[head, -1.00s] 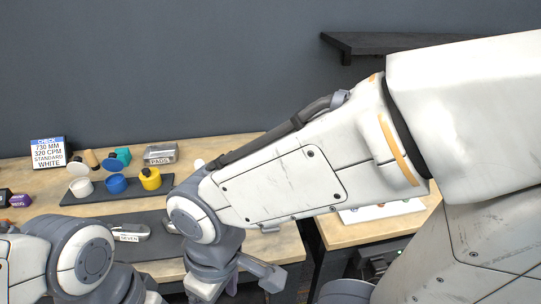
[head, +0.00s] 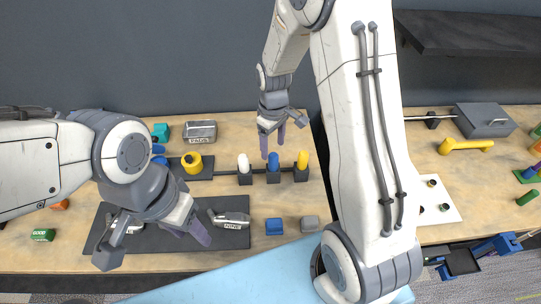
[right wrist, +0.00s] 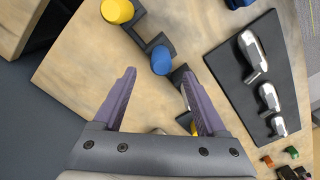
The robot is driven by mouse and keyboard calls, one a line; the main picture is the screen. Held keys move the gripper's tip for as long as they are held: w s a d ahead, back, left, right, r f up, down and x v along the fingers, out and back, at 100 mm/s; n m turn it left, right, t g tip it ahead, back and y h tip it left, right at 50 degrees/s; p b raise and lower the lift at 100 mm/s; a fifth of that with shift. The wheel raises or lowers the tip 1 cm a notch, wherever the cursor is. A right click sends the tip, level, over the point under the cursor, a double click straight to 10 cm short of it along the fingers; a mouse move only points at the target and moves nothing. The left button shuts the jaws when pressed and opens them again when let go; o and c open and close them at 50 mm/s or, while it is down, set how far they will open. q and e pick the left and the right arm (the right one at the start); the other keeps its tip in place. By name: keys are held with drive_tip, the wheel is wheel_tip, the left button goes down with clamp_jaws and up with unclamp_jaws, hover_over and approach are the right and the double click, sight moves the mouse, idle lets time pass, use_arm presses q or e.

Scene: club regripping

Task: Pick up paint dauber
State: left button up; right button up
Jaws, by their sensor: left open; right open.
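Three capped daubers stand in a row of dark holders in the head view: a white one (head: 243,162), a blue one (head: 273,161) and a yellow one (head: 302,159). My right gripper (head: 272,143) is open and empty, pointing down just over or behind the blue dauber. In the right wrist view the blue dauber (right wrist: 160,60) lies between and just beyond the open fingertips (right wrist: 158,76). The yellow dauber (right wrist: 117,11) is at the top there; the white one is mostly hidden behind a finger. My left gripper (head: 155,245) is open over the dark mat (head: 240,260).
Club heads (head: 232,220) lie on the mat. A yellow pot (head: 192,162) stands left of the daubers. A blue block (head: 274,227) and a grey block (head: 310,224) sit in front. A grey box (head: 487,120) is on the right part of the bench.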

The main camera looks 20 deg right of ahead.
sight(273, 161)
drive_tip(key=shift+d+f, duration=0.25)
drive_tip(key=shift+f, duration=0.7)
drive_tip(key=shift+s+a+f+p, duration=0.1)
drive_tip(key=shift+s+f+p, duration=0.05)
drive_tip(key=shift+f+p, duration=0.45)
wheel_tip(273, 161, down, 3)
drive_tip(key=shift+s+a+f+p, duration=0.1)
drive_tip(key=shift+p, duration=0.6)
drive_tip(key=shift+f, duration=0.5)
clamp_jaws()
